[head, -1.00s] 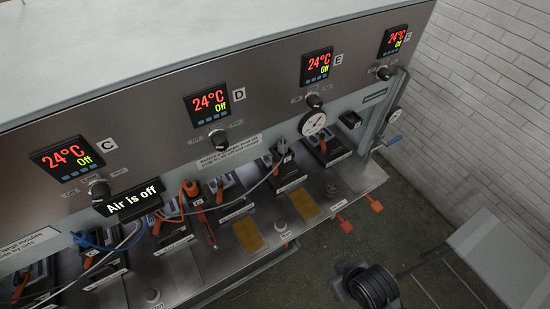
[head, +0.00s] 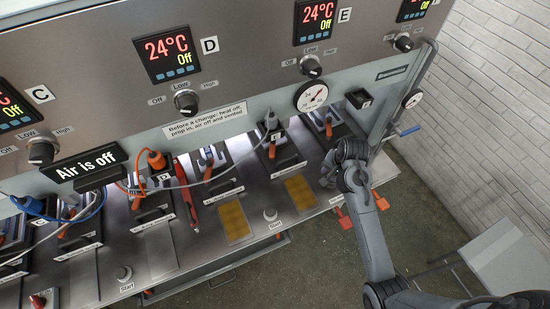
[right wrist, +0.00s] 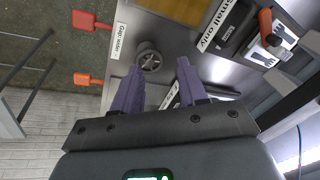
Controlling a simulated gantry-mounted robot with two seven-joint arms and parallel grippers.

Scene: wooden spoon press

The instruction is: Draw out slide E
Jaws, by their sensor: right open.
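Slide E (head: 279,152) is a dark block with a white E label, seated in the press bay under display E in the head view. A grey plug (head: 271,118) with a cable stands at its back. My right gripper (head: 329,178) is to the right of slide E, over the right end of the metal bench and apart from the slide. In the right wrist view its two purple fingers (right wrist: 155,82) are open and empty, with a round knob (right wrist: 149,58) on the bench beyond their tips. My left gripper is not in view.
Another slide (head: 326,126) stands right of slide E. A yellow pad (head: 301,193) and a Start button (head: 270,214) are in front. Red-orange tags (head: 344,218) hang at the bench edge. A grey cable runs left from slide E's plug. The sign (head: 84,166) reads "Air is off".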

